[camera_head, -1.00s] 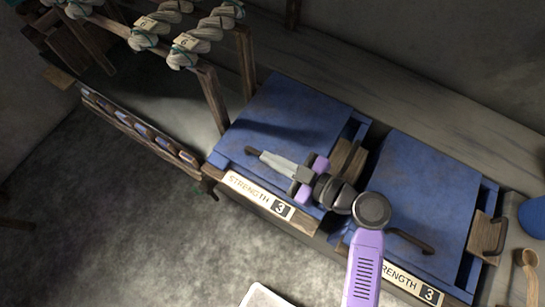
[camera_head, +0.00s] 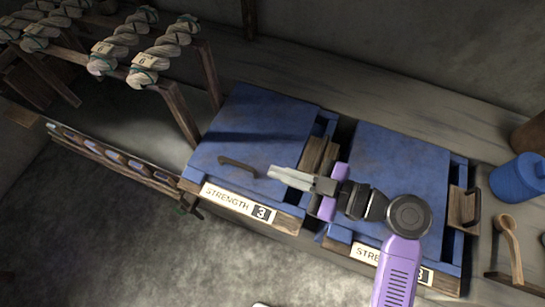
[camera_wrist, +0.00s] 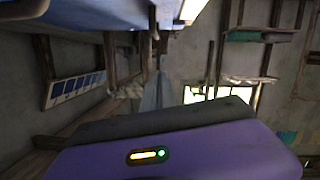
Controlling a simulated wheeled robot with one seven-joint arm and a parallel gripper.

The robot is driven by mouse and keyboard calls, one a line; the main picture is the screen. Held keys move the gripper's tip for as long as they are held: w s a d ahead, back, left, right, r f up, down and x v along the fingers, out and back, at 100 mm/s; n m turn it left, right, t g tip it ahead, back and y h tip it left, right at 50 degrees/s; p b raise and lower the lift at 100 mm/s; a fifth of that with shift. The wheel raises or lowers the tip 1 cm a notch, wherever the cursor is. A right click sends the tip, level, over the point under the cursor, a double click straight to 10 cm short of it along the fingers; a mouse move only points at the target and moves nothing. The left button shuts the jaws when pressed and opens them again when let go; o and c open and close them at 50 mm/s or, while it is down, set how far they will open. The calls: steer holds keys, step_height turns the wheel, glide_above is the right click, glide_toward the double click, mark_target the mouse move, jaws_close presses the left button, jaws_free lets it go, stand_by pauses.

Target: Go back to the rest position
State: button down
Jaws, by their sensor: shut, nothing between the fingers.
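My gripper (camera_head: 275,174) is shut and empty in the head view. Its pale fingers point left, above the right part of the left blue box (camera_head: 262,115), to the right of that box's dark handle (camera_head: 237,166). A gap shows between the fingertips and the handle. My purple arm reaches up from the bottom right and covers part of the right blue box (camera_head: 385,160). In the wrist view my own purple link fills the bottom, and the fingers do not show.
Yarn skeins (camera_head: 163,52) hang on a wooden rack at the upper left. A blue jug (camera_head: 519,179) and a wooden spoon (camera_head: 509,240) are at the right. A long wooden rail (camera_head: 108,158) runs at the left. The floor (camera_head: 100,240) is clear at the lower left.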

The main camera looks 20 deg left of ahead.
steer(key=shift+d, duration=0.1)
